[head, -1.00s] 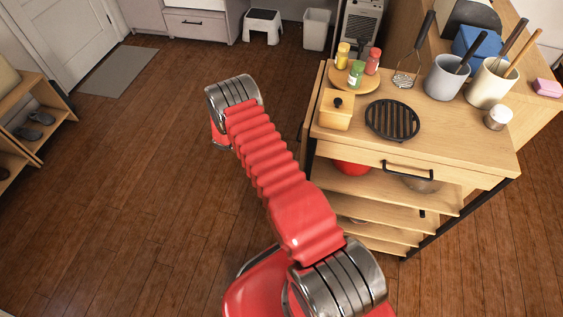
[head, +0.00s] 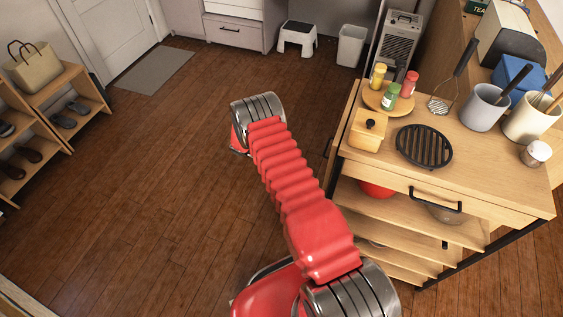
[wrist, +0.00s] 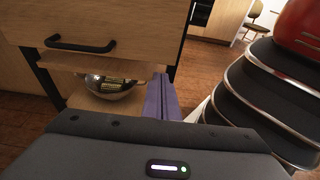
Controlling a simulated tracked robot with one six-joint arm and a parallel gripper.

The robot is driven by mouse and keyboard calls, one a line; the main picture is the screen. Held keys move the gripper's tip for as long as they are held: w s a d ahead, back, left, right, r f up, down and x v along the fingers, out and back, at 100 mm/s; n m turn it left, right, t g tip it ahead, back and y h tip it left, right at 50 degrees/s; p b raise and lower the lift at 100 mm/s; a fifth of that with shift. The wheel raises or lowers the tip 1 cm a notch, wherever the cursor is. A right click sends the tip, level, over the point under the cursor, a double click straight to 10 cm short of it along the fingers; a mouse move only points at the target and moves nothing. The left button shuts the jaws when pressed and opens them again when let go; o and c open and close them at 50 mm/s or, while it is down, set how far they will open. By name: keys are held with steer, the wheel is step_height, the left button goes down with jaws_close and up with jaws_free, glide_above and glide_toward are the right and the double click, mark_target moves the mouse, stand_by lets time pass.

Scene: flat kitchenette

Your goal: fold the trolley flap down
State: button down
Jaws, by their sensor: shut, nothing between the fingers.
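The wooden trolley (head: 490,188) stands at the right in the head view, with a drawer, a black handle (head: 436,202) and open shelves below. A thin wooden strip (head: 343,125) runs along its left edge, with a black bar beside it; I cannot tell for sure whether this is the flap or how it lies. In the wrist view, the drawer front (wrist: 120,22) is at upper left. My gripper (wrist: 163,84) is shut and empty, its purple-grey fingers pointing towards the trolley's right corner post there. In the head view my arm hides it.
A metal bowl (wrist: 112,88) sits on a shelf. Open floor (head: 150,190) lies left of the trolley.

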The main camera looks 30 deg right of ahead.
steer(key=v, duration=1)
steer(key=shift+r, duration=0.15)
